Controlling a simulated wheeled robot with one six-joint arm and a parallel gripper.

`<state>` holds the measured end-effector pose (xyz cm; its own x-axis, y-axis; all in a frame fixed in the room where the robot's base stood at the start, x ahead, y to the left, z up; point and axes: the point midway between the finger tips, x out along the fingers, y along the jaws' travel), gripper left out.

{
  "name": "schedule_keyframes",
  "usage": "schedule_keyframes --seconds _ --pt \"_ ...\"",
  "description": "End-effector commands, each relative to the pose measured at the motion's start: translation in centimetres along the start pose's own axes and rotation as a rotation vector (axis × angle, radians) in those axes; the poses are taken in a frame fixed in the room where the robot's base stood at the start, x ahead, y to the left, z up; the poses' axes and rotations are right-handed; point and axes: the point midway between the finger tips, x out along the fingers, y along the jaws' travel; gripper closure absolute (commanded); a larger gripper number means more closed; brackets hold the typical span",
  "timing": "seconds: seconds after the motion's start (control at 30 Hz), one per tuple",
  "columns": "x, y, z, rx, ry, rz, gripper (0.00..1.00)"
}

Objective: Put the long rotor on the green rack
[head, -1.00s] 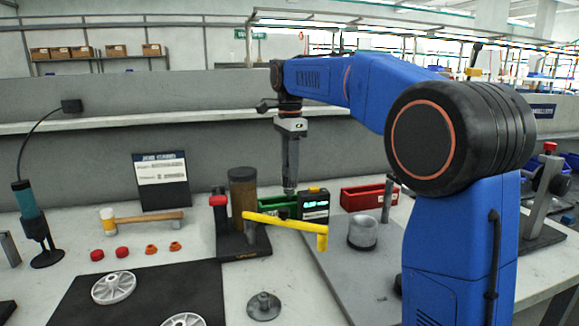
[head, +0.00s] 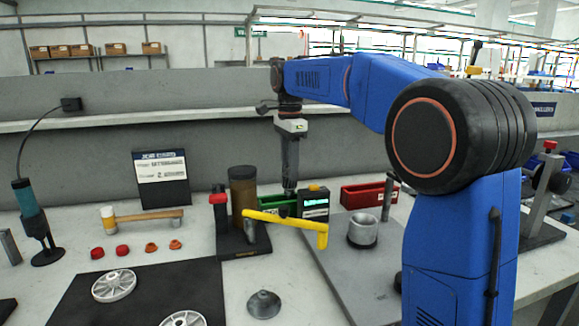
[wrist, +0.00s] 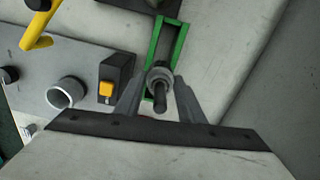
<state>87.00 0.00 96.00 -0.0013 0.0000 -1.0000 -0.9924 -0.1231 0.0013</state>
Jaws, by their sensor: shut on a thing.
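My gripper (head: 290,187) points down at the back of the bench. In the wrist view, its fingers (wrist: 160,84) are shut on the long rotor (wrist: 160,101), a dark shaft with a round grey collar seen nearly end-on. The green rack (head: 268,202) is a narrow green tray behind the yellow handle; it also shows in the wrist view (wrist: 181,43), with the rotor over its near end. The near end is partly hidden by the rotor and fingers. I cannot tell whether the rotor touches the rack.
A small black meter (head: 314,203) with a lit display stands close right of the rack. A yellow handle (head: 290,220) crosses in front. A red bin (head: 362,195) is to the right, a grey ring-shaped cup (head: 362,231) in front of it. A brown cylinder (head: 243,190) stands left.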

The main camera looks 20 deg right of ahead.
Motion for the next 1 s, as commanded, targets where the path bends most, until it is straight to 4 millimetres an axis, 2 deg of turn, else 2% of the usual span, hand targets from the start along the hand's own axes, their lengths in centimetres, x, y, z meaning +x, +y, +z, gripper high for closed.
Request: schedule_keyframes --seconds 1.0 --pt "2.2 0.0 0.0 0.0 0.0 -0.003 1.0"
